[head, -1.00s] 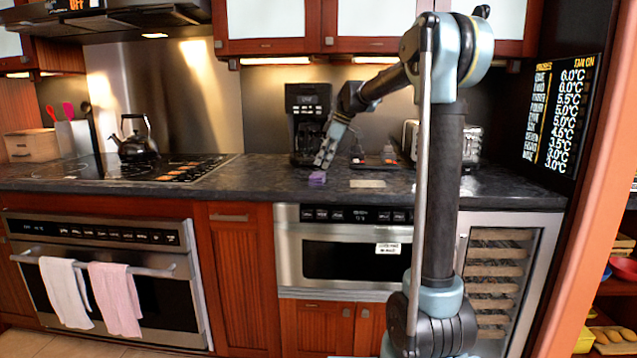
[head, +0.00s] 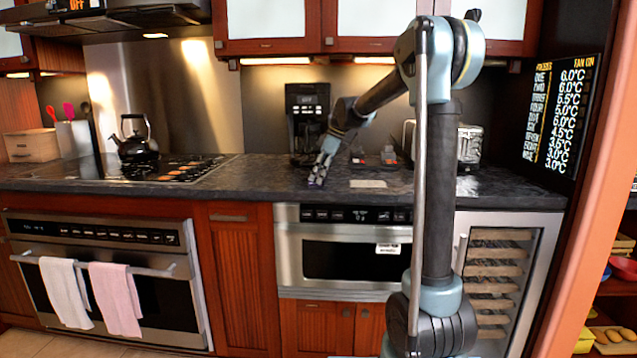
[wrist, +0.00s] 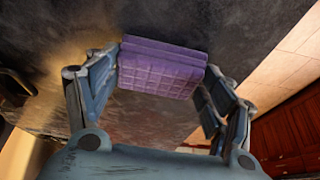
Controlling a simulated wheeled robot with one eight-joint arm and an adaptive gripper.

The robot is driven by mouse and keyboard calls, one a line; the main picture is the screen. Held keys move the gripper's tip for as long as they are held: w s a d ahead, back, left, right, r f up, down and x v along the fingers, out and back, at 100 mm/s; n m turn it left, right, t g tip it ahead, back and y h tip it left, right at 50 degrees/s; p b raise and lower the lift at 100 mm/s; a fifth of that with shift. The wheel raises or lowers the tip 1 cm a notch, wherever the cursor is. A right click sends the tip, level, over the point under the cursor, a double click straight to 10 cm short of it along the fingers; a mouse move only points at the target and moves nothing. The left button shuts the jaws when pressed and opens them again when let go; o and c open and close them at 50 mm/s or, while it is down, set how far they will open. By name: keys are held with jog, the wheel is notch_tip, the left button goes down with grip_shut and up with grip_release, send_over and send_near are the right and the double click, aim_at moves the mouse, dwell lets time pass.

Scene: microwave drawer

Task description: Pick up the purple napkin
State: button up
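The purple napkin (wrist: 162,72) is a small folded cloth with a quilted pattern. In the wrist view it lies between my two fingers at the tip end, with one finger close along each side. My gripper (wrist: 162,78) looks open and straddles it; whether the fingers touch its sides is hard to tell. In the head view my gripper (head: 316,180) points down to the dark counter (head: 250,180) near its front edge, above the microwave drawer. Only a trace of purple shows at the fingers there, and they hide most of the napkin.
A pale flat board (head: 368,184) lies on the counter just right of my gripper. A coffee maker (head: 307,120) stands behind, with small items (head: 375,160) and a toaster (head: 468,145) to the right. The kettle (head: 134,138) and cooktop are left. The counter left of my gripper is clear.

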dwell(0.3)
notch_tip(320, 180, up, 10)
dwell(0.5)
jog(key=o, duration=0.4)
jog(key=shift+c, duration=0.2)
jog(key=c, duration=0.4)
jog(key=shift+o, duration=0.2)
jog(key=shift+s, duration=0.1)
